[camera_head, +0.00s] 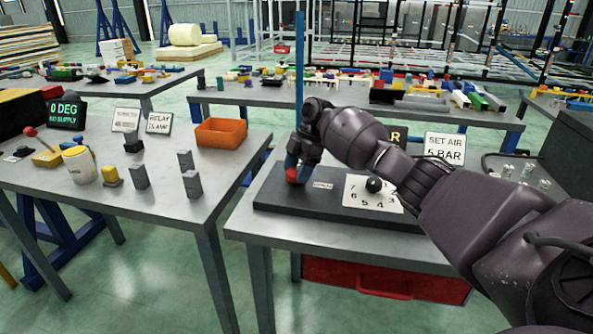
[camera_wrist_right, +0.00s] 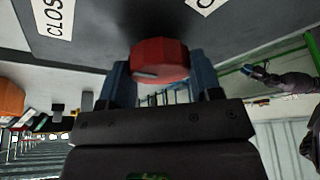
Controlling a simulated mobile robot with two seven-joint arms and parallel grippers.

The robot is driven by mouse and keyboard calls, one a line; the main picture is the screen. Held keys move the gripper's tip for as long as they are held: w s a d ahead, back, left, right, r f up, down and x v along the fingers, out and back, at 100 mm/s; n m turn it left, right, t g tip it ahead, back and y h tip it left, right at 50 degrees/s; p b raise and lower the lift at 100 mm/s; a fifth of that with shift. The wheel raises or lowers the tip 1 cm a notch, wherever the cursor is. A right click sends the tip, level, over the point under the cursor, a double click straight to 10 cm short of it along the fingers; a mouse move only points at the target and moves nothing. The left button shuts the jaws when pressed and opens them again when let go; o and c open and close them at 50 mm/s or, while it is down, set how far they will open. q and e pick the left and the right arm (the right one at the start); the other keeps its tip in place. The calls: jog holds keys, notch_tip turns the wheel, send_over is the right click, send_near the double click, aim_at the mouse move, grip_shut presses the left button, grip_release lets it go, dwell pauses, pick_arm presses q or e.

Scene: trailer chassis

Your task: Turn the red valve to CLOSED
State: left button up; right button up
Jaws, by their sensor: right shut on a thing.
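The red valve (camera_head: 292,175) is a round knob on the dark panel (camera_head: 272,200) at the table's left end. My right gripper (camera_head: 298,164) reaches down onto it with blue fingers. In the right wrist view, the red valve (camera_wrist_right: 160,58) sits between the two blue fingers of my right gripper (camera_wrist_right: 162,78), which is shut on it. A pale mark shows on the knob's face. A label reading "CLOS", cut off by the edge (camera_wrist_right: 54,17), is at upper left. Another cut-off label is at top right. My left gripper (camera_wrist_right: 262,76) appears small at right; its opening is unclear.
A numbered dial plate (camera_head: 358,193) with a black knob (camera_head: 374,185) lies right of the valve, under my right arm. A "SET AIR 5 BAR" sign (camera_head: 444,149) stands behind. The left table (camera_head: 225,172) holds an orange bin (camera_head: 221,133) and grey blocks.

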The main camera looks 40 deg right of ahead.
jog(key=o, duration=0.8)
jog(key=shift+o, duration=0.5)
jog(key=shift+r, duration=0.1)
jog(key=v, duration=1)
jog(key=shift+d+r, duration=0.25)
jog(key=shift+r, duration=0.05)
